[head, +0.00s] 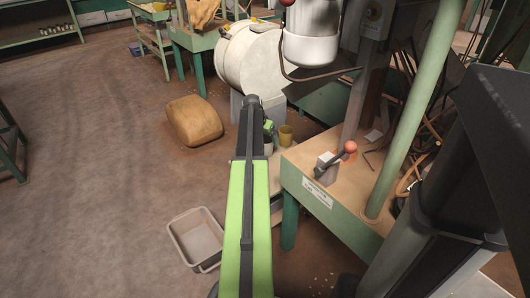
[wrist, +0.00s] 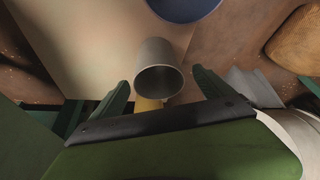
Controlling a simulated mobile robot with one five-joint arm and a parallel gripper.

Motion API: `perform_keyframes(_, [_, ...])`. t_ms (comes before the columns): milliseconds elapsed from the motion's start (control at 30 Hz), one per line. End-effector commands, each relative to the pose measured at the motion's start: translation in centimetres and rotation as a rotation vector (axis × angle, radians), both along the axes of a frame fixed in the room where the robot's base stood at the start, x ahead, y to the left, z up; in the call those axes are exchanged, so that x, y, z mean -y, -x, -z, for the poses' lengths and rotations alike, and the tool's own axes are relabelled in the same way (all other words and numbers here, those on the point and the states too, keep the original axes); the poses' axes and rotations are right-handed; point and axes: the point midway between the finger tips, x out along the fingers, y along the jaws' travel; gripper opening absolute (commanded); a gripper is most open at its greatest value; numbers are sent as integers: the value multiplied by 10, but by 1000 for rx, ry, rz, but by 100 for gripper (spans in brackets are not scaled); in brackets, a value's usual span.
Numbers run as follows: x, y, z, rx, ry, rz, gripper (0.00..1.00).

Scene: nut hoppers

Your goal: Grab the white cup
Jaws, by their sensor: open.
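A pale grey-white cup (wrist: 160,52) stands on a light tan surface (wrist: 95,40) in the wrist view, its open rim facing the camera. My gripper (wrist: 159,82) is open, with one green finger to each side of the cup's near side. I see gaps between the fingers and the cup. In the head view my gripper (head: 268,126) shows only partly, past the end of my arm. I cannot make out the white cup there; my arm may hide it.
A yellow cup (head: 286,135) stands right of my gripper; a yellow patch (wrist: 149,104) shows behind the white cup's rim. A round blue thing (wrist: 183,6) lies beyond it. A green bench (head: 330,200) stands right, a grey bin (head: 178,245) on the floor left.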

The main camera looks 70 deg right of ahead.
Motion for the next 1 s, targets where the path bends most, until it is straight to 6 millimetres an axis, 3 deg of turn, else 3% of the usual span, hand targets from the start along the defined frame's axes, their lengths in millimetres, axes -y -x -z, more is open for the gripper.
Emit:
perform_keyframes(300, [17, 3, 49, 0, 0, 0, 91])
perform_keyframes(533, [17, 3, 46, 1, 0, -1, 91])
perform_keyframes(1000, [17, 2, 46, 0, 0, -2, 30])
